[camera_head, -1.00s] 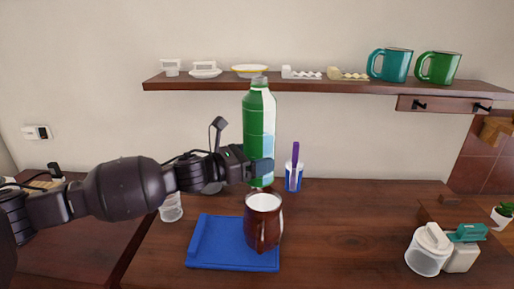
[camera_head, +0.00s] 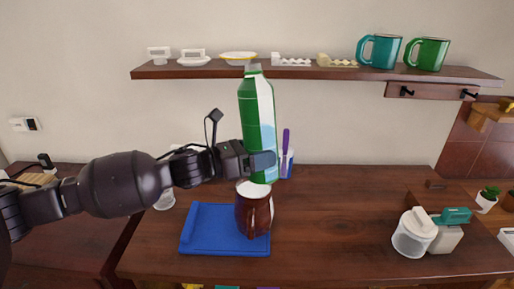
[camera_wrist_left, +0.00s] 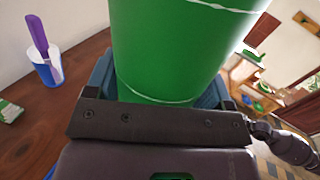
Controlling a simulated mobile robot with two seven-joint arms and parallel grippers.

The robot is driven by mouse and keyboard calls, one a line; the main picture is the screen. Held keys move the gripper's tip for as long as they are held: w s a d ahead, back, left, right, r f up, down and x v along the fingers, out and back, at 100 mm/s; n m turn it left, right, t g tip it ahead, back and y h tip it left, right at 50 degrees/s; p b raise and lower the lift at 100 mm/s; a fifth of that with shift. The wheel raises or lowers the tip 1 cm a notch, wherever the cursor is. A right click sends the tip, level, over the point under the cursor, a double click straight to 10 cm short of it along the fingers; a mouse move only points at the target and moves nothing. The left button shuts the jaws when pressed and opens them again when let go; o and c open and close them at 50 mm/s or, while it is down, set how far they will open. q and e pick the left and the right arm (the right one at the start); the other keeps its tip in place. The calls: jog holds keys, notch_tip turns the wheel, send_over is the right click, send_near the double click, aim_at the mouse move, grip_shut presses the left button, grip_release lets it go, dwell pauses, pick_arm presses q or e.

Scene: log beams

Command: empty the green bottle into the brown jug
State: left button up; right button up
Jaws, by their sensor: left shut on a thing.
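The green bottle (camera_head: 257,112) has a white and pale blue label side and stands nearly upright, tilted slightly, in my left gripper (camera_head: 262,162). The gripper is shut around its lower part; in the left wrist view the green bottle (camera_wrist_left: 170,45) fills the space between the fingers. The brown jug (camera_head: 254,212) stands upright on a blue tray (camera_head: 205,232), with its pale inside partly visible. The bottle's base is just above or behind the jug's rim in the head view; the exact depth gap is hard to tell. My right gripper is not in view.
A white and blue cup (camera_head: 290,160) with a purple utensil stands behind the bottle. A clear container (camera_head: 412,238) is at the right. A shelf (camera_head: 315,74) with mugs and dishes runs along the wall above. The table between jug and container is clear.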

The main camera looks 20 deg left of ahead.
pick_arm(q)
jog(key=shift+s+d+n, duration=0.3)
jog(key=shift+s+d+r+n+h+p, duration=0.15)
jog(key=shift+s+d+n+h+p, duration=0.2)
jog(key=shift+s+d+n, duration=0.35)
jog(key=shift+s+d+t, duration=0.2)
jog(key=shift+d+t, duration=0.1)
jog(key=shift+d, duration=0.1)
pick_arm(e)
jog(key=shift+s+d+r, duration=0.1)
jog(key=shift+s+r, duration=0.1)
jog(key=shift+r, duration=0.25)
pick_arm(q)
jog(key=shift+d+n, duration=0.1)
jog(key=shift+n, duration=0.2)
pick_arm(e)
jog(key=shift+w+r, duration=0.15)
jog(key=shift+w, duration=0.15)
pick_arm(q)
jog(key=shift+s, duration=0.1)
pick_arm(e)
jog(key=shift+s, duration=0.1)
